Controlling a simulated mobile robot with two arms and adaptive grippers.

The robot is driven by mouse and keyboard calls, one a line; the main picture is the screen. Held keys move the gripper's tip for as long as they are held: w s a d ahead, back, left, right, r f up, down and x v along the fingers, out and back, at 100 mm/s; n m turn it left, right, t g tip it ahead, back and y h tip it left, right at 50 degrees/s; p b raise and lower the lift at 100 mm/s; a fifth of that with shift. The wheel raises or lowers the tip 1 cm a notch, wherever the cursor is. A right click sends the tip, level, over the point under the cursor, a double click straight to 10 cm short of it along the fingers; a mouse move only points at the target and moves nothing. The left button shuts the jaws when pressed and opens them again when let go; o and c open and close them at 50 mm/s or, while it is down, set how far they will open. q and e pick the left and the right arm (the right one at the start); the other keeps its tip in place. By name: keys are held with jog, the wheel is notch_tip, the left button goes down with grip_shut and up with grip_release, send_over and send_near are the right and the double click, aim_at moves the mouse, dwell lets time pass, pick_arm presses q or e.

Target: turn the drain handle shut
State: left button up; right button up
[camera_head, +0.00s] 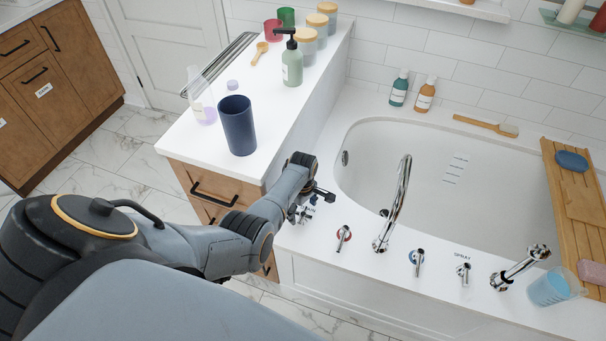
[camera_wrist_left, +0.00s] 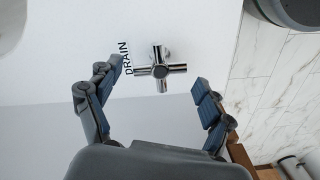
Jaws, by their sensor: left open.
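The drain handle (camera_wrist_left: 160,69) is a chrome cross-shaped knob on the white tub deck, with the word DRAIN printed beside it in the left wrist view. In the head view the drain handle (camera_head: 303,213) is small and partly hidden by my gripper. My left gripper (camera_wrist_left: 160,78) is open, its two blue-padded fingers on either side of the handle, with gaps showing between pads and handle. In the head view my left gripper (camera_head: 316,198) is over the near left corner of the tub deck. I cannot tell its exact height above the handle. My right gripper is not in view.
The hot tap handle (camera_head: 343,237) and chrome spout (camera_head: 393,205) stand to the right of the gripper. The white counter (camera_head: 190,147) is just left, with a dark blue cup (camera_head: 237,125) near its edge. The bathtub basin (camera_head: 470,185) is empty.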

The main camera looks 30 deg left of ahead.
pick_arm(q)
jog(key=shift+f+b, duration=0.5)
jog(key=shift+f, duration=0.85)
jog(key=c, duration=1.1)
jog(key=shift+c, duration=0.2)
